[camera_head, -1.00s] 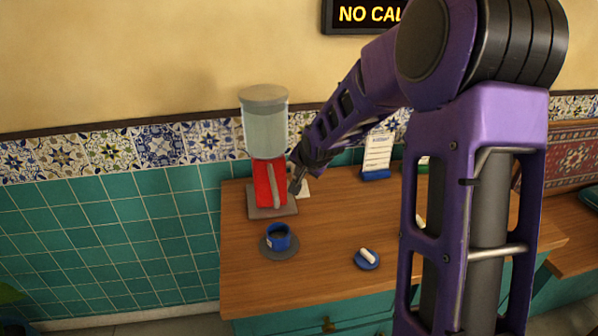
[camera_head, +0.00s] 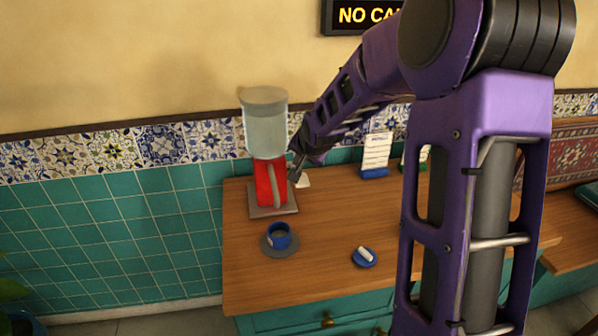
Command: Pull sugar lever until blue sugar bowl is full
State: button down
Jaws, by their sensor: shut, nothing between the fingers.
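The sugar dispenser has a clear container (camera_head: 265,128) on a red body (camera_head: 264,184) and stands on a dark square base at the back left of the counter. A grey lever (camera_head: 275,186) runs down its front. My gripper (camera_head: 291,179) is shut and empty, close to the right side of the red body near the lever; whether it touches cannot be told. The blue sugar bowl (camera_head: 280,238) stands on a dark round saucer in front of the dispenser, not under it. Its inside looks dark grey, and its fill level cannot be told.
A small blue dish (camera_head: 364,259) with a white piece on it lies to the right on the wooden counter (camera_head: 320,225). A white card on a blue stand (camera_head: 375,158) is at the back. My arm hides much of the right side.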

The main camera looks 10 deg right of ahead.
jog(key=r+p, duration=0.1)
jog(key=r, duration=0.1)
jog(key=r+p, duration=0.2)
jog(key=r, duration=0.1)
jog(key=shift+w, duration=0.2)
jog(key=shift+f, duration=0.1)
dwell(0.5)
